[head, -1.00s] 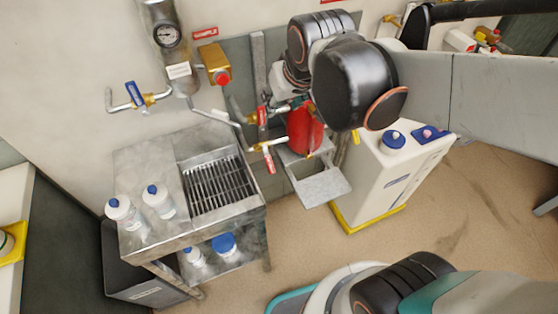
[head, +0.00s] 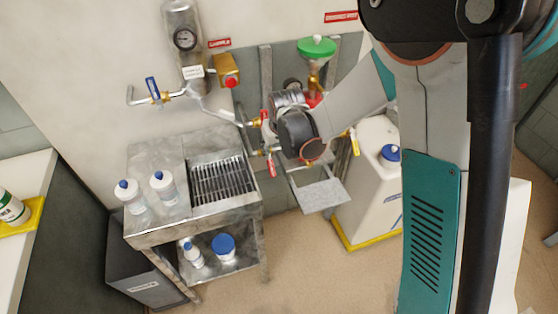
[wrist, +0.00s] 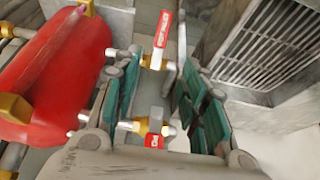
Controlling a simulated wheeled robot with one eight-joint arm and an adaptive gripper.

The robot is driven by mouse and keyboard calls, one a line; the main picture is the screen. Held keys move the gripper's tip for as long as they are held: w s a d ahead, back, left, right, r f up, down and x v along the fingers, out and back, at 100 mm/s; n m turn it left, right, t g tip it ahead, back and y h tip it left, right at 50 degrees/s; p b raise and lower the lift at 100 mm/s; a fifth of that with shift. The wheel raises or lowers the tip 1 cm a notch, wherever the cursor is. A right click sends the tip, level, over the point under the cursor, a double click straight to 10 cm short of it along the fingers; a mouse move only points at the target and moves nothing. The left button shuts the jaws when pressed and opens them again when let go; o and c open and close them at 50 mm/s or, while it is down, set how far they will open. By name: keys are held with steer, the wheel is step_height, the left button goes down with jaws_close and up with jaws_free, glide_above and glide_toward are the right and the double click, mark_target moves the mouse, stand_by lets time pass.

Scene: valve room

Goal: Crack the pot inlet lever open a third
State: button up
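Two red levers with white labels sit on brass-and-steel valves beside the red pot (wrist: 60,60). In the wrist view one lever (wrist: 163,38) points up the picture and the other (wrist: 152,141) is seen nearly end-on. In the head view the levers show at the upper valve (head: 265,118) and hanging from the lower valve (head: 271,166). The labels are too small to read surely, so I cannot tell which is the pot inlet. My gripper (wrist: 155,78) is open, its teal-padded fingers on either side of the valves. No grip on a lever shows. In the head view my wrist hides most of the pot.
A steel sink bench with a grate (head: 222,182) and bottles stands left. A blue-handled valve (head: 153,88) and a gold sample valve (head: 228,70) are on the wall. A green funnel (head: 316,47) rises above my wrist. A white cabinet (head: 372,200) stands right.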

mark_target(271, 163)
steer(key=b+x, duration=0.1)
steer(key=x, duration=0.4)
steer(key=b+x, duration=0.2)
steer(key=x, duration=0.3)
steer(key=b+x, duration=0.1)
steer(key=x, duration=0.3)
steer(key=shift+s+f, duration=0.1)
steer(key=shift+f, duration=0.4)
jaws_close()
